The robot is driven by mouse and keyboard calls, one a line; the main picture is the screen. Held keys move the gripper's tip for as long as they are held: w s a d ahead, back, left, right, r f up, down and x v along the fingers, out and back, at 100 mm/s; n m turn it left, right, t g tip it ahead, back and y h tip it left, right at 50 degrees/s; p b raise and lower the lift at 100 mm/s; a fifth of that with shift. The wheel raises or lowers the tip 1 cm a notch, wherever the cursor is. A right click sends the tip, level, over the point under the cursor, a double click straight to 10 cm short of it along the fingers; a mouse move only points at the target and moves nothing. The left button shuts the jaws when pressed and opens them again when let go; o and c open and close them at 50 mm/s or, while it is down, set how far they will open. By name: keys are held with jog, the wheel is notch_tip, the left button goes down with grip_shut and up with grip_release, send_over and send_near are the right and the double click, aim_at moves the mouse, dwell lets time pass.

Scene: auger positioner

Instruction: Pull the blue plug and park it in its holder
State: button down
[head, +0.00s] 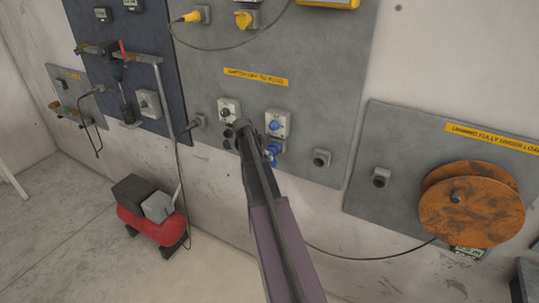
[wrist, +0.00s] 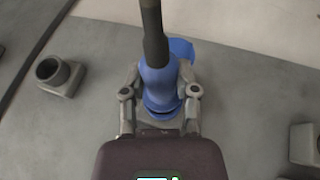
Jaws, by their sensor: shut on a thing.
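The blue plug (wrist: 160,85) stands between my gripper's fingers (wrist: 160,92) in the wrist view, and they are shut on it. Its thick black cable (wrist: 153,30) runs up out of frame. Another blue part (wrist: 181,48) shows behind it, probably the socket's. In the head view a blue piece (head: 273,150) shows beside my arm, just below the grey switched socket box with a blue knob (head: 275,125). My arm hides much there, and I cannot tell whether the plug is still seated. An empty grey round holder (head: 321,157) sits to the right on the panel.
Another grey holder (wrist: 60,75) is at left in the wrist view. A grey-white switch box (head: 229,108) is left of my arm. An orange cable reel (head: 470,203) is at right, and a red compressor (head: 152,220) stands on the floor at left. A loose cable (head: 370,257) hangs below.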

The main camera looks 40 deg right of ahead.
jog(key=shift+s+a, duration=0.35)
jog(key=shift+a, duration=0.5)
jog(key=shift+s+a, duration=0.35)
jog(key=shift+a, duration=0.5)
dwell(0.5)
jog(key=s+d, duration=0.3)
jog(key=s, duration=0.6)
jog(key=s+d, duration=0.3)
jog(key=s, duration=0.7)
jog(key=shift+r, duration=0.15)
dwell(0.7)
jog(key=shift+w+d, duration=0.1)
jog(key=shift+d, duration=0.05)
dwell(0.4)
jog(key=shift+w+d, duration=0.3)
jog(key=shift+d, duration=0.4)
jog(key=shift+w+d, duration=0.25)
jog(key=shift+d, duration=0.4)
jog(key=shift+w+d, duration=0.3)
jog(key=shift+d, duration=0.4)
dwell(0.4)
